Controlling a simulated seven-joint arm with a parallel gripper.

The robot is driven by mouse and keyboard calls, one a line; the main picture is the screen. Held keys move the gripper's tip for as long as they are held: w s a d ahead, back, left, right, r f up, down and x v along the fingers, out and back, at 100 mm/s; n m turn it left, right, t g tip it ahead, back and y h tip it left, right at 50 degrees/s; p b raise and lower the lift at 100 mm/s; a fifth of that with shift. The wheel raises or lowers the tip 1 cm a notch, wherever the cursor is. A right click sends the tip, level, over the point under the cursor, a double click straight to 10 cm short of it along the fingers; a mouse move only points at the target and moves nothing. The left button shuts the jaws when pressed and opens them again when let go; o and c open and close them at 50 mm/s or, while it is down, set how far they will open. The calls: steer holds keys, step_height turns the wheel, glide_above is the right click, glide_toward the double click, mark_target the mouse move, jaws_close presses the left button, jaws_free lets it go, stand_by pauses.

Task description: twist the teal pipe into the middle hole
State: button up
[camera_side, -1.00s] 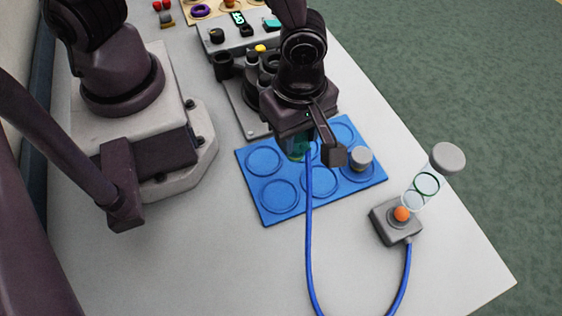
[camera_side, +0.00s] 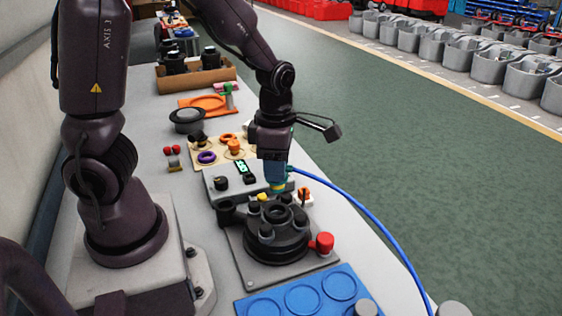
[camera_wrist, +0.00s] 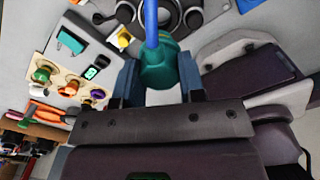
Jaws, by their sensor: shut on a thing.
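My gripper (camera_side: 277,178) is above the far side of the black round fixture (camera_side: 276,244) in the side view. In the wrist view its two fingers (camera_wrist: 160,84) are closed around the teal pipe (camera_wrist: 158,66). A blue hose (camera_wrist: 151,22) runs from the pipe. The fixture has several black upright cylinders around its top. The pipe appears above the fixture and apart from it, but its lower end is hard to make out. The fixture shows only partly at the top of the wrist view.
A grey panel (camera_side: 222,198) with a green display stands behind the fixture. A red knob (camera_side: 322,242) sticks out at its right. The blue mat (camera_side: 262,292) with ring marks lies in front. The blue hose trails right along the table edge. An orange tray (camera_side: 205,103) lies farther back.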

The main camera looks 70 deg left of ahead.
mark_target(276, 188)
steer(key=shift+f, duration=2.25)
steer(key=shift+f, duration=0.4)
steer(key=shift+f, duration=0.3)
steer(key=shift+f, duration=0.75)
stand_by(0.6)
steer(key=o, duration=1.7)
steer(key=shift+r, duration=0.1)
steer(key=shift+r, duration=3.4)
